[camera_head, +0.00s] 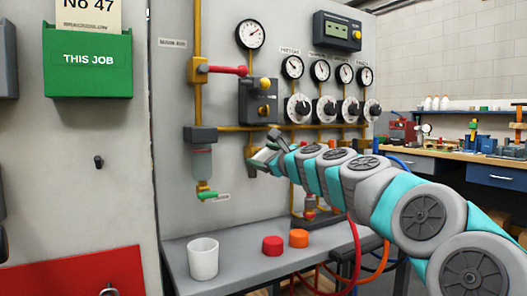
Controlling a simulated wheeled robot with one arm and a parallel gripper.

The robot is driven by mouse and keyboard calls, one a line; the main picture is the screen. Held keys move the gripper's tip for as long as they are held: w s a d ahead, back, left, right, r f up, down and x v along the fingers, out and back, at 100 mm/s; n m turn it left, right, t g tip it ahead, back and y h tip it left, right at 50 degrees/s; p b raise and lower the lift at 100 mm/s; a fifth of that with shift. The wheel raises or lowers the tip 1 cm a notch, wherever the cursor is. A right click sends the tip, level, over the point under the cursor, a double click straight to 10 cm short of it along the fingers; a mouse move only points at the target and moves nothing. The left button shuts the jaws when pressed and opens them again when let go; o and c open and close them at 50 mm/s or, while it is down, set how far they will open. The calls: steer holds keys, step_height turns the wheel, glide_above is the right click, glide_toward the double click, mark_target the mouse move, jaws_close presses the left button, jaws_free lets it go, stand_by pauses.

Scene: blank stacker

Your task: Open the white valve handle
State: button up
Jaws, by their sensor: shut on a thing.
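My gripper (273,147) is at the pipework panel, reaching in from the right, with its fingers below the dark regulator block. It is shut on a pale piece, the white valve handle (262,156), beside a short brass pipe fitting (250,152). The handle is small in view and partly covered by the fingers, so its exact angle is hard to tell.
A red handle (228,70) sits at the upper left and a green drain handle (207,194) lower left. Gauges and knobs (325,107) line the panel's right. A white cup (203,258), a red cap (272,246) and an orange cap (299,238) stand on the grey shelf.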

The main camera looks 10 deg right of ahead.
steer(key=n, duration=0.2)
steer(key=n+b, duration=0.1)
steer(key=n, duration=0.1)
steer(key=n+b, duration=0.1)
steer(key=n, duration=0.1)
steer(key=shift+a+f+n, duration=0.1)
steer(key=shift+f+n, duration=0.15)
steer(key=shift+n, duration=0.05)
steer(key=shift+n+b, duration=0.85)
steer(key=shift+n, duration=0.35)
steer(key=shift+n+b, duration=0.7)
steer(key=shift+n, duration=0.5)
steer(key=o, duration=1.2)
steer(key=shift+o, duration=0.2)
steer(key=shift+r, duration=0.1)
steer(key=shift+s, duration=0.1)
